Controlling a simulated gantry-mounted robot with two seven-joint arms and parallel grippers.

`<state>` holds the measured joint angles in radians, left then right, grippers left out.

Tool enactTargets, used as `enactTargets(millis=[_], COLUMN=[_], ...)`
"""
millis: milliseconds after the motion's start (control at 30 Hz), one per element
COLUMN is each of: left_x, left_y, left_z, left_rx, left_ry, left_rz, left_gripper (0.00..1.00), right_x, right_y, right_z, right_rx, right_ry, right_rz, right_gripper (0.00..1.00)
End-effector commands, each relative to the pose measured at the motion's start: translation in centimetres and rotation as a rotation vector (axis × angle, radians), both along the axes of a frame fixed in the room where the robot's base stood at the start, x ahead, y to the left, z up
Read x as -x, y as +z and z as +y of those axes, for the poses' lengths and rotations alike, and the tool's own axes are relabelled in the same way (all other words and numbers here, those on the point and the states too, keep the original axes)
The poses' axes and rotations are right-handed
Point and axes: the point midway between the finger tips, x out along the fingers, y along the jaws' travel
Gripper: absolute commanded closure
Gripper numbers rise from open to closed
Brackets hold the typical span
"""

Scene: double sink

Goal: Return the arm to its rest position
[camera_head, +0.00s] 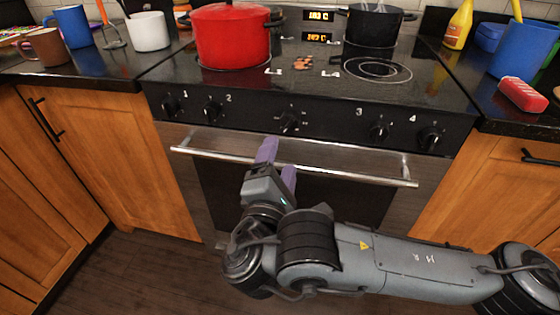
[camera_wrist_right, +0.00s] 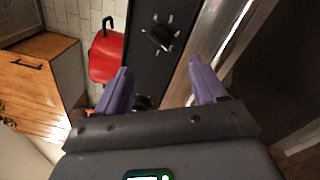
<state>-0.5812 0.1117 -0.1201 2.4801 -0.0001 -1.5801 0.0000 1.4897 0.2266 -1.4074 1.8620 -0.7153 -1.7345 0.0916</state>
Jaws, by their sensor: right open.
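My right gripper (camera_head: 279,160) is in front of the oven, by the middle of the oven handle (camera_head: 340,174), with its purple fingers pointing toward the stove. The fingers are apart and nothing shows between them. In the right wrist view the open fingers (camera_wrist_right: 160,68) frame the black control panel (camera_wrist_right: 147,62), and one finger overlaps the silver oven front. I cannot tell whether a finger touches the handle. My right arm (camera_head: 400,262) stretches in from the lower right. My left gripper is not in view.
A red pot (camera_head: 232,38) and a black pot (camera_head: 374,27) stand on the stove (camera_head: 330,85). Mugs stand on the left counter (camera_head: 95,68). A red-and-white item (camera_head: 522,94), a blue container (camera_head: 520,48) and a yellow bottle (camera_head: 459,25) are on the right counter. The floor (camera_head: 130,270) at lower left is clear.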

Motion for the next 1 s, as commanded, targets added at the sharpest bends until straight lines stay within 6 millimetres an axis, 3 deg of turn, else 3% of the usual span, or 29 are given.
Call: enactTargets(millis=[267, 367, 533, 700, 800, 1000], left_x=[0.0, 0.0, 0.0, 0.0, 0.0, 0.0], left_y=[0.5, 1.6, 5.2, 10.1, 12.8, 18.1], left_z=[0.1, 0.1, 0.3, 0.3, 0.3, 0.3], left_rx=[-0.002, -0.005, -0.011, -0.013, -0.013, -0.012], left_ry=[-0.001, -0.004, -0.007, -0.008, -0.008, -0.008], left_rz=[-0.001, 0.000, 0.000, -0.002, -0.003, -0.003], left_gripper=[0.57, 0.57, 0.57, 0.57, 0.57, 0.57], right_x=[0.0, 0.2, 1.7, 5.5, 8.3, 14.0], right_y=[-0.5, -2.0, -6.6, -10.6, -12.0, -12.9], right_z=[0.0, 0.0, 0.2, 0.7, 0.9, 0.6], right_rx=[0.001, 0.001, -0.020, -0.116, -0.206, -0.429], right_ry=[0.000, 0.001, 0.002, 0.003, -0.009, -0.074], right_rz=[0.018, 0.068, 0.236, 0.461, 0.591, 0.837], right_gripper=[0.30, 0.30, 0.30, 0.30, 0.30, 0.30])
